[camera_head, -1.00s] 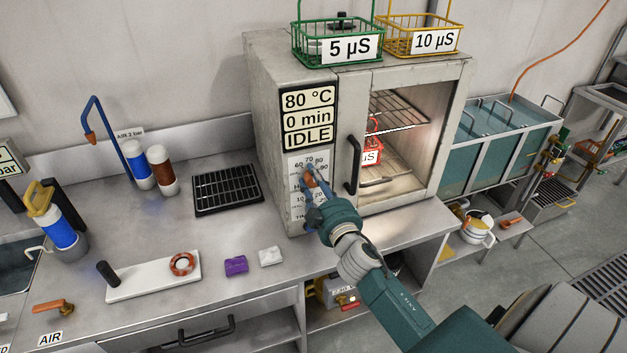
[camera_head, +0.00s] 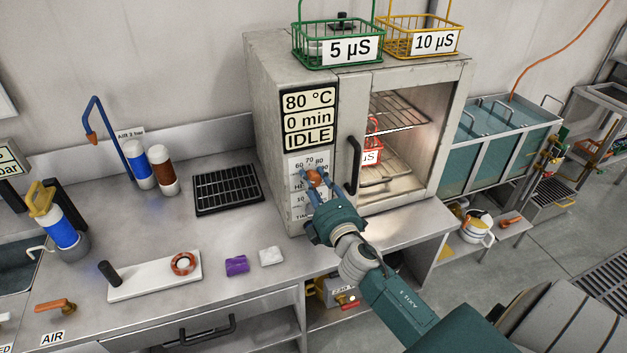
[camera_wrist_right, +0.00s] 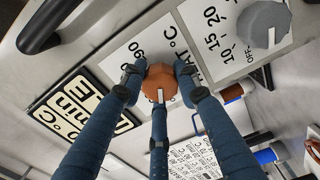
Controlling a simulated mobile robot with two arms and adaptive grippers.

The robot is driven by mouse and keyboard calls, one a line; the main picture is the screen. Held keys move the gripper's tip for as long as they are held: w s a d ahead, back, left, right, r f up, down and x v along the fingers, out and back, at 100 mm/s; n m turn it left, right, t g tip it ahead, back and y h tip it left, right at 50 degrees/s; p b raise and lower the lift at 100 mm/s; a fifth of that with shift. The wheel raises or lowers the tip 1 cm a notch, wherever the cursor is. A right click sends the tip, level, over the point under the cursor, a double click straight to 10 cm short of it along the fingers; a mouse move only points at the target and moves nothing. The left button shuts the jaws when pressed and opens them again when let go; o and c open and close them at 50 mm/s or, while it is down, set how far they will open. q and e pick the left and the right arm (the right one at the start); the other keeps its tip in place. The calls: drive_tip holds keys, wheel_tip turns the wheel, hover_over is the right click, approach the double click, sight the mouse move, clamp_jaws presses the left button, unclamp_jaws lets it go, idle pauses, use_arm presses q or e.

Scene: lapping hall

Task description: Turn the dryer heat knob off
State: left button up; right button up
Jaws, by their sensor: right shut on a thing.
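The dryer (camera_head: 275,120) stands on the bench, its display (camera_head: 308,116) reading 80 °C, 0 min, IDLE. The orange-brown heat knob (camera_head: 314,177) is on the dial plate below the display. My right gripper (camera_head: 316,186) is at this knob. In the right wrist view my fingers (camera_wrist_right: 158,88) are closed around the heat knob (camera_wrist_right: 160,82), and its pale pointer line shows. The fingers hide part of the dial's scale. A grey timer knob (camera_wrist_right: 263,24) with an OFF mark sits beside it, apart from my fingers. My left gripper is not in view.
The black door handle (camera_head: 353,165) stands out just right of the heat knob. The green basket (camera_head: 335,42) and the yellow basket (camera_head: 420,36) sit on top of the dryer. A black rack (camera_head: 228,190) lies on the bench to the left.

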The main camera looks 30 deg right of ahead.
drive_tip(key=shift+f+n, duration=0.2)
drive_tip(key=shift+n, duration=1.7)
drive_tip(key=o, duration=1.2)
drive_tip(key=shift+s+d, duration=0.1)
drive_tip(key=shift+c, duration=0.2)
drive_tip(key=shift+r, duration=0.15)
drive_tip(key=shift+s, duration=0.4)
drive_tip(key=v, duration=1.1)
